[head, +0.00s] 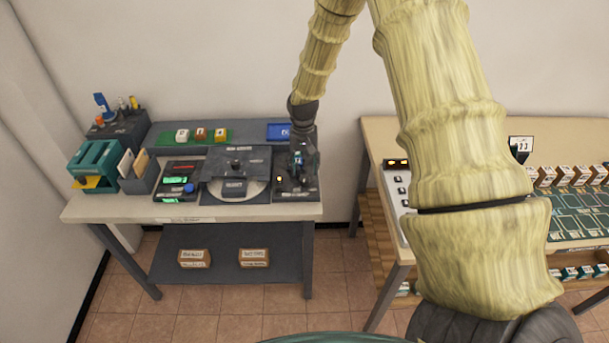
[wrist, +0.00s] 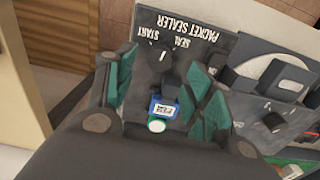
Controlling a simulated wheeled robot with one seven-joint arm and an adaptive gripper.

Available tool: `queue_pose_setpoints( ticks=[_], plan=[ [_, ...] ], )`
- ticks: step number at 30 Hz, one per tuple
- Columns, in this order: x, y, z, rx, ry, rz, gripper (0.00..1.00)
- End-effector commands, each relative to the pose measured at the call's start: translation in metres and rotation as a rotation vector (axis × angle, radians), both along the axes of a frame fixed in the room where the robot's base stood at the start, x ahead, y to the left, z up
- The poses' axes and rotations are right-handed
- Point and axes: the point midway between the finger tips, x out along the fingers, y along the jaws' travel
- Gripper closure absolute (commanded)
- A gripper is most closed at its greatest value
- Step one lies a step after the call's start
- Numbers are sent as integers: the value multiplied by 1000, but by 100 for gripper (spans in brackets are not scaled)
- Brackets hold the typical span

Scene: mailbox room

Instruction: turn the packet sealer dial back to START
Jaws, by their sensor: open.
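The packet sealer (head: 308,190) is the dark panel at the right end of the left bench. In the wrist view its panel (wrist: 205,27) shows upside-down lettering reading PACKET SEALER, START and SEAL. The black round dial (wrist: 159,58) sits by the START and SEAL marks; I cannot tell which mark it points to. My gripper (wrist: 162,64) is open, its teal fingers on either side of the dial in the picture, with no clear contact. In the head view my gripper (head: 299,160) is over the sealer and hides the dial.
Between the fingers are a blue-and-white labelled piece (wrist: 164,108) and a green-ringed white button (wrist: 156,125). Left of the sealer is a machine with a round plate (head: 256,188). A blue tray (head: 279,131) lies behind. A second bench (head: 378,130) stands right, across a gap.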

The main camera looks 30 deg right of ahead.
Motion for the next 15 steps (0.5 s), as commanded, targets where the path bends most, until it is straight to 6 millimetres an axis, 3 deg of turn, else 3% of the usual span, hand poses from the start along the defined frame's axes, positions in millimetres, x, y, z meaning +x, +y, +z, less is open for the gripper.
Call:
queue_pose_setpoints(
  ticks=[15],
  plan=[
    [0, -1, -50, 0, 0, 1, 47]
  ],
)
